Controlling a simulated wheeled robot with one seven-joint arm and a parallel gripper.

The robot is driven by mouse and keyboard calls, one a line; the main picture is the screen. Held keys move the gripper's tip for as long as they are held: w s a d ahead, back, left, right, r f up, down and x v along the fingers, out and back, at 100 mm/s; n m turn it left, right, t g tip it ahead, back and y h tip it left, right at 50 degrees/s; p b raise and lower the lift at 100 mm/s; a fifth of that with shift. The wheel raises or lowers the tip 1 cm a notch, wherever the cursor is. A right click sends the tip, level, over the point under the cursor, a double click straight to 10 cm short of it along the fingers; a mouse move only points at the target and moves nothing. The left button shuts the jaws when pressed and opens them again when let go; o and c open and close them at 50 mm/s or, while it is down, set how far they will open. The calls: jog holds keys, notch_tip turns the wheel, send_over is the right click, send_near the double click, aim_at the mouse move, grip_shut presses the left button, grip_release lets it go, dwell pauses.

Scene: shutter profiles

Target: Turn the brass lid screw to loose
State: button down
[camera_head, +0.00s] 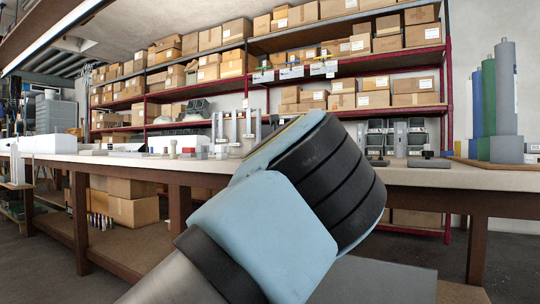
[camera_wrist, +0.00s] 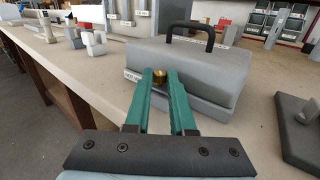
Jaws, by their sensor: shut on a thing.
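In the wrist view the brass lid screw (camera_wrist: 159,77) shows as a small round brass knob on the near face of a grey case (camera_wrist: 205,62). The case has a black carrying handle (camera_wrist: 190,30) on top and stands on the workbench. My gripper (camera_wrist: 160,74) has teal fingers, and their tips are on either side of the screw, shut on it. The fingers hide part of the screw and the case front. In the head view my own arm blocks the sight of gripper, screw and case.
The pale workbench (camera_head: 450,176) runs across the room. A dark plate with a grey post (camera_wrist: 300,130) stands right of the case. Several small blocks and fixtures (camera_wrist: 90,38) stand to the left. Shelves of cardboard boxes (camera_head: 390,98) are behind. Bare bench lies left of the gripper.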

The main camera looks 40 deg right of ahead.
jog(key=shift+y, duration=0.3)
jog(key=c, duration=1)
grip_release()
jog(key=shift+c, duration=0.2)
